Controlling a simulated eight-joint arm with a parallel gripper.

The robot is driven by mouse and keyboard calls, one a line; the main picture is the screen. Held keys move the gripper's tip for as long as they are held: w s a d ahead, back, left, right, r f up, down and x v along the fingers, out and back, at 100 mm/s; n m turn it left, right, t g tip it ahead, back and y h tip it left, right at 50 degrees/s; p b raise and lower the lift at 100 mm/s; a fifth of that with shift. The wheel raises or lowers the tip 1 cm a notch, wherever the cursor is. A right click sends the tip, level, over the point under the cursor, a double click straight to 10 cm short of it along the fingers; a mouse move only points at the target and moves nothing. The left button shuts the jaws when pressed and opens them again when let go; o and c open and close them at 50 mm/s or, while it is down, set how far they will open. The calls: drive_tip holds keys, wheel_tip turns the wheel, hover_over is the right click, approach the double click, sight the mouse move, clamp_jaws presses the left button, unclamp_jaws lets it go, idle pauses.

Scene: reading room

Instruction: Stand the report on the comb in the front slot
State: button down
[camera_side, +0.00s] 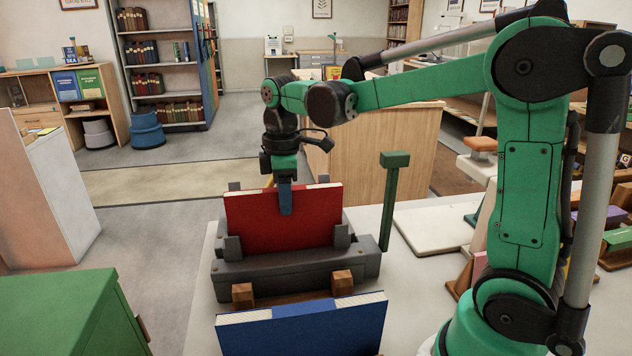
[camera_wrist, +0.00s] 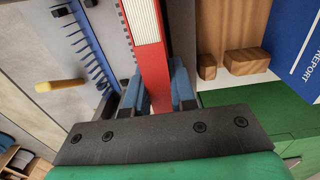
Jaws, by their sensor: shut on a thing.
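My gripper (camera_side: 285,200) is shut on the top edge of a red report (camera_side: 250,218), one blue finger on each face. In the wrist view the red report (camera_wrist: 145,30) runs between the fingers, its cream page edges showing. It is upright over the grey binding machine (camera_side: 300,268), behind the machine's two short front posts. Its lower edge is hidden, so I cannot tell whether it rests. A blue comb (camera_wrist: 88,50) with a row of teeth lies beside the report in the wrist view. Its teeth are hidden in the side view.
A blue book (camera_side: 300,330) stands in front by wooden blocks (camera_side: 342,282); the wrist view shows REPORT on this blue book (camera_wrist: 305,45). A green lever (camera_side: 392,200) rises at the machine's right. A yellow handle (camera_wrist: 60,85) is beyond the comb. A green cabinet (camera_side: 65,310) is at front left.

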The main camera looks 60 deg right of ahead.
drive_tip(key=shift+r, duration=0.15)
idle(0.5)
drive_tip(key=shift+r, duration=4.1)
drive_tip(key=w+a+r+m, duration=0.1)
drive_tip(key=w+a+m, duration=0.1)
drive_tip(key=a+m, duration=0.35)
drive_tip(key=w+d+n, duration=0.2)
drive_tip(key=d, duration=0.4)
drive_tip(key=w+d+f+n, duration=0.1)
drive_tip(key=w+d+n, duration=0.1)
drive_tip(key=d, duration=0.4)
drive_tip(key=shift+w+n, duration=0.35)
drive_tip(key=shift+n, duration=0.4)
drive_tip(key=shift+d+f, duration=0.1)
drive_tip(key=shift+f, duration=0.3)
